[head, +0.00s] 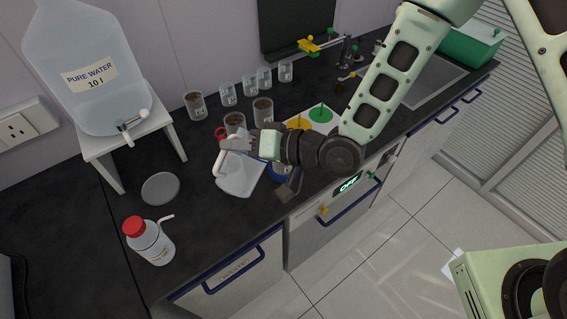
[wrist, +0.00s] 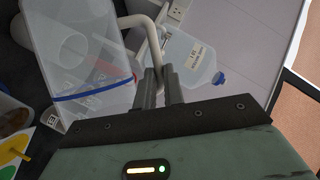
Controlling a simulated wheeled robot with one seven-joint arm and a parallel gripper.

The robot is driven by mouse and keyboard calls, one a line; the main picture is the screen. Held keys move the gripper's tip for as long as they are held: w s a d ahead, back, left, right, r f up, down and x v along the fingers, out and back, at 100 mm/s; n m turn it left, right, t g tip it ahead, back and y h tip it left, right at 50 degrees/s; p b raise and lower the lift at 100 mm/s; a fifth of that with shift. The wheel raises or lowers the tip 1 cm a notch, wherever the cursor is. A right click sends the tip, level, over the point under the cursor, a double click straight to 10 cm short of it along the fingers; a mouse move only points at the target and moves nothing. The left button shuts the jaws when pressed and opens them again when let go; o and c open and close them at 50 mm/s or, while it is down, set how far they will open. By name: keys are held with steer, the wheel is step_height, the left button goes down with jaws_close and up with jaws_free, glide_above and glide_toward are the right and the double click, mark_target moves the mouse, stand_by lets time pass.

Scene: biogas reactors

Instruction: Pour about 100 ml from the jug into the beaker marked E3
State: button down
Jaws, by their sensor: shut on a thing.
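My gripper (head: 228,145) is shut on the white handle of the clear jug (head: 238,180), above the dark bench. In the wrist view the fingers (wrist: 160,86) close on the handle, and the jug (wrist: 75,35) is at the upper left with a blue band across it. I cannot tell how much liquid is in it. Beakers with brown contents stand behind, such as one (head: 235,121) close to the gripper and another (head: 263,109) to its right. I cannot read which beaker is marked E3.
A large pure water container (head: 85,60) stands on a white stand (head: 150,130) at left. A red-capped wash bottle (head: 150,242) and grey disc (head: 160,188) are at front left. Clear beakers (head: 228,94) stand farther back.

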steer(key=n+t+h+b, duration=0.1)
steer(key=n, duration=0.2)
steer(key=shift+a+r, duration=0.1)
steer(key=shift+r, duration=0.05)
steer(key=n+t+h+b, duration=0.1)
steer(key=n+b, duration=0.1)
steer(key=n+t+h+b, duration=0.1)
steer(key=b, duration=0.1)
steer(key=shift+r+n, duration=0.2)
steer(key=shift+n, duration=0.2)
steer(key=shift+r+n+t+h+b, duration=0.15)
steer(key=shift+n+t+h+b, duration=0.15)
stand_by(0.5)
